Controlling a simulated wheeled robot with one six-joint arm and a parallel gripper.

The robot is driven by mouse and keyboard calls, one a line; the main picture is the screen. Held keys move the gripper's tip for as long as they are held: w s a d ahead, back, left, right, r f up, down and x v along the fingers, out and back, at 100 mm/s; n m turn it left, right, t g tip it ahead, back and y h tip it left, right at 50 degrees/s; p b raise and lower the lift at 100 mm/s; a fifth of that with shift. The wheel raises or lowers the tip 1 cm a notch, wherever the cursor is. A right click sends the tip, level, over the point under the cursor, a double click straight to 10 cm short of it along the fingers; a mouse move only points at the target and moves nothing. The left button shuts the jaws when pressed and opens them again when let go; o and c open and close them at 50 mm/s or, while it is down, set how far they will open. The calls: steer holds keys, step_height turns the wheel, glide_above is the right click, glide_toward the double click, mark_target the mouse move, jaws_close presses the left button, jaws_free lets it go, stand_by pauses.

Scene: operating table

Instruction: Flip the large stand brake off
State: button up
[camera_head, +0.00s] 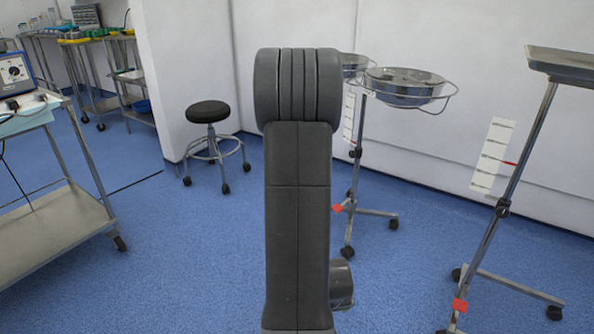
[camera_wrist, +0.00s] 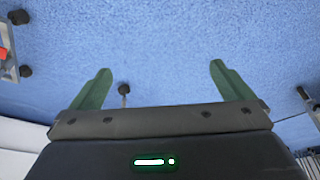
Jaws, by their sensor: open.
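Two metal stands on castors are in the head view. A tray stand (camera_head: 524,145) is at the right, with a red brake tab (camera_head: 460,305) low near its base. A basin stand (camera_head: 357,160) is nearer the middle, also with a red brake tab (camera_head: 337,209) near its base. Which one is the large stand I cannot tell for sure. My gripper (camera_wrist: 160,75) is open and empty, its two green fingers spread wide over the floor. A red part (camera_wrist: 4,53) on a metal base shows at the left edge of the wrist view, well apart from the fingers.
My arm blocks the middle of the head view. A black stool (camera_head: 208,112) stands by the white wall, and a metal trolley (camera_head: 60,235) is at the left. Blue floor (camera_head: 175,270) is clear between trolley and arm. A dark castor (camera_wrist: 124,89) shows between my fingers.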

steer(key=shift+w+d+r+p, duration=0.1)
steer(key=shift+w+r+p, duration=0.15)
steer(key=shift+r+p, duration=0.35)
steer(key=shift+w+d+r+p, duration=0.1)
steer(key=shift+w+r+p, duration=0.2)
steer(key=shift+r, duration=0.35)
steer(key=shift+w+d+r+p, duration=0.1)
steer(key=shift+w+r+p, duration=0.05)
steer(key=shift+r+p, duration=0.45)
